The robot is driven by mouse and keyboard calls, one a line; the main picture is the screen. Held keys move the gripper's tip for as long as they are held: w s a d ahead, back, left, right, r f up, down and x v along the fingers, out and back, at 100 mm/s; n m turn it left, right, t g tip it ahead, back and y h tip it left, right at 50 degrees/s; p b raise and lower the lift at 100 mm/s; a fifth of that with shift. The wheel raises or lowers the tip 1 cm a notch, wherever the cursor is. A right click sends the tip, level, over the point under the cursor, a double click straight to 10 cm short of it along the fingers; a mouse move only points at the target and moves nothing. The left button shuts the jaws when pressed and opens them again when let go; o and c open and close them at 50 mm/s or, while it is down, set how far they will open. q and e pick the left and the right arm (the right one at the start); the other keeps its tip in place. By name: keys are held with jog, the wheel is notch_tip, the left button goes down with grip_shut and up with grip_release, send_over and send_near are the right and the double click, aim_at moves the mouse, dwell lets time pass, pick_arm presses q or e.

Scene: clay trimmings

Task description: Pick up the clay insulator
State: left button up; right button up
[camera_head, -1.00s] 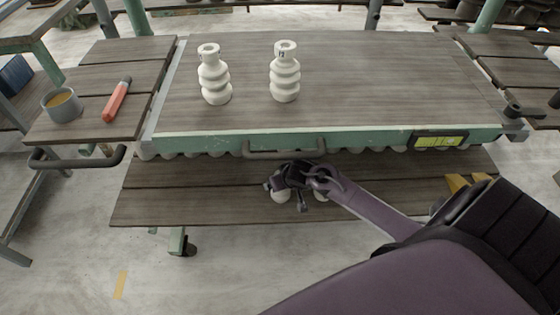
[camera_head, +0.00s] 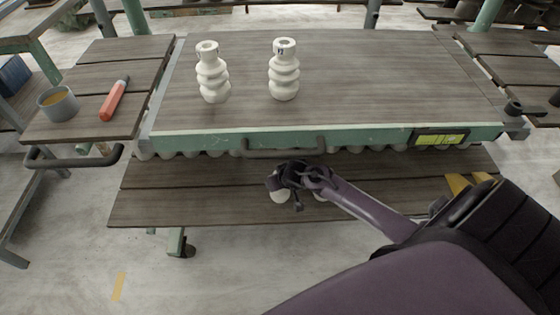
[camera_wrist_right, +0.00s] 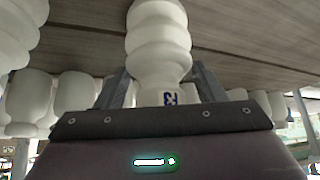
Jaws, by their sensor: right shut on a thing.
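My right gripper (camera_head: 290,178) is in front of the table, over the lower wooden shelf. In the right wrist view it is shut on a white ribbed clay insulator (camera_wrist_right: 160,45) with a blue mark near the fingers. In the head view the gripper and arm hide most of that insulator; small white parts show below them, and I cannot tell which belongs to it. Two more white ribbed insulators stand upright on the tabletop, a left one (camera_head: 212,75) and a right one (camera_head: 284,72). My left gripper is not in view.
The wooden tabletop (camera_head: 400,85) is clear right of the insulators. White rounded shapes crowd near the gripper.

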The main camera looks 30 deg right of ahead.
jog(key=shift+r, duration=0.25)
